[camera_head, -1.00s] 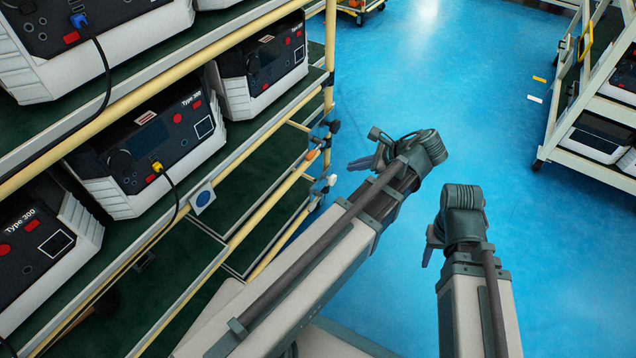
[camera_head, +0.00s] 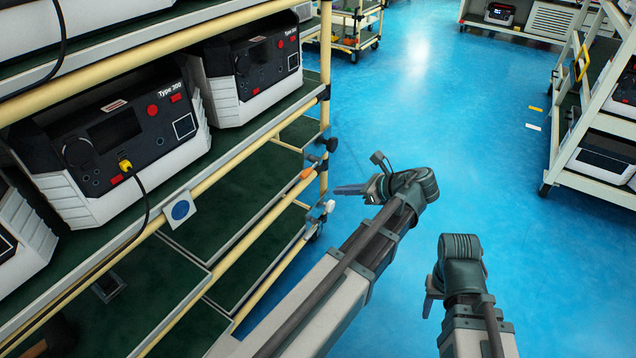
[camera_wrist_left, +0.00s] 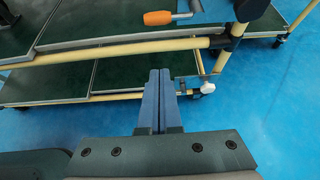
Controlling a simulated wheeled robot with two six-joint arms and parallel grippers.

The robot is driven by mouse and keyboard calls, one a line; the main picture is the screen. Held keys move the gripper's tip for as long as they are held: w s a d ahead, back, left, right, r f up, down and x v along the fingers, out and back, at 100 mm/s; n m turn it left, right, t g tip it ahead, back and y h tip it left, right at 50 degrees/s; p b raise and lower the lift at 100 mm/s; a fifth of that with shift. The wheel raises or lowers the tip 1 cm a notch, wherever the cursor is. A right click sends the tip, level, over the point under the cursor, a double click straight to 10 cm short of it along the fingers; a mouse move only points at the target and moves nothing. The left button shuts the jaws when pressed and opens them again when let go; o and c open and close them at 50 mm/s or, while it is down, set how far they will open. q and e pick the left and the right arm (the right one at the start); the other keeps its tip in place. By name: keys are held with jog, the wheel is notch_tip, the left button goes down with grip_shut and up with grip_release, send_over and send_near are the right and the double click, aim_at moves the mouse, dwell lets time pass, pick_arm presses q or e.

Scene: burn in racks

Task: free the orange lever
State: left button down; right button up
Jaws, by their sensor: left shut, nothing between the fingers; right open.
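The orange lever (camera_head: 307,173) sits on the rack's post at its near corner, between a black knob above and a white-tipped part below. In the left wrist view the orange lever (camera_wrist_left: 158,18) lies near the top edge, sticking out to the left of a metal rod. My left gripper (camera_head: 338,190) is to the right of the lever, apart from it; its fingers (camera_wrist_left: 157,75) are shut with nothing between them. My right gripper (camera_head: 428,305) is lower right, over the blue floor, well away from the rack. Its fingers are partly hidden by its wrist.
The rack's cream rail (camera_head: 235,162) and post (camera_head: 325,60) stand left of my arms. A white rack (camera_head: 590,110) stands at right. Blue floor between is clear.

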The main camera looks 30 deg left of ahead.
aim_at(308, 168)
pick_arm(q)
jog(key=s+b+x, duration=0.1)
jog(key=b+x, duration=0.4)
jog(key=x, duration=0.5)
jog(key=shift+w+a+r+p, duration=0.1)
jog(key=shift+w+r+p, duration=0.1)
jog(key=shift+r+p, duration=0.45)
jog(key=shift+w+a+r+p, duration=0.1)
jog(key=shift+w+r+p, duration=0.05)
jog(key=shift+r+p, duration=0.55)
jog(key=shift+w+a+r+p, duration=0.15)
jog(key=shift+w+r+p, duration=0.05)
jog(key=shift+r+p, duration=0.45)
